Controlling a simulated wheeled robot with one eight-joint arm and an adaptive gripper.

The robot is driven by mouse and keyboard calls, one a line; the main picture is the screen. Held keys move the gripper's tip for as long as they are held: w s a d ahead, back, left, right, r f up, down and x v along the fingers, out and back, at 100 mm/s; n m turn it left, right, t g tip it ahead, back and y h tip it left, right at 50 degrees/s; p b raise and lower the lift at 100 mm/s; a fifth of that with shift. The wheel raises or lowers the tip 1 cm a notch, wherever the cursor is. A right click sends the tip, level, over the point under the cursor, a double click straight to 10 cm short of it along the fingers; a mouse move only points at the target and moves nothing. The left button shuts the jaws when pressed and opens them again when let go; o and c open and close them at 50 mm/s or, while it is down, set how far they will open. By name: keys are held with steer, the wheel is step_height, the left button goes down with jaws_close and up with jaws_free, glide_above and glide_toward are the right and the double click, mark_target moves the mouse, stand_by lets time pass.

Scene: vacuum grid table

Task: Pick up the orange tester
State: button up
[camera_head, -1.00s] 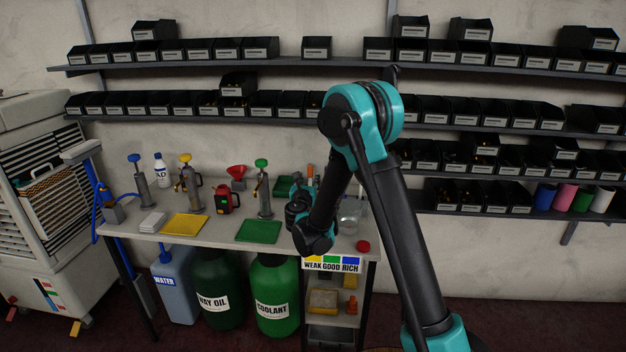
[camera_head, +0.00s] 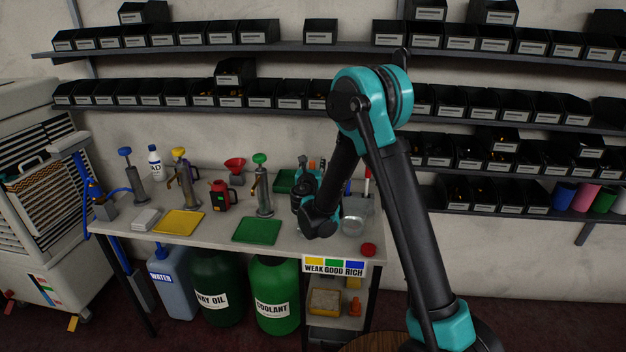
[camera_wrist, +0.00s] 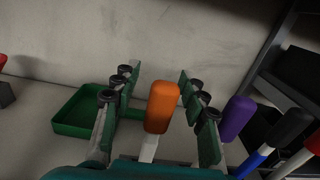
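The orange tester (camera_wrist: 162,106) shows in the wrist view as an orange rounded handle over a white lower part. It stands between the two fingers of my gripper (camera_wrist: 158,110), which is open with a gap on both sides of the handle. In the head view my gripper (camera_head: 308,195) is over the right part of the table, low near the tabletop. There the orange tester (camera_head: 312,165) shows only as a small orange tip behind my gripper.
A purple-handled tester (camera_wrist: 237,118) stands close to the right finger, with black and red handles further right. A green tray (camera_wrist: 85,112) lies to the left. In the head view a red round object (camera_head: 368,249) sits near the table's (camera_head: 215,238) right front corner.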

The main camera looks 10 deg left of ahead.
jaws_close()
steer(key=shift+r, duration=0.1)
stand_by(0.3)
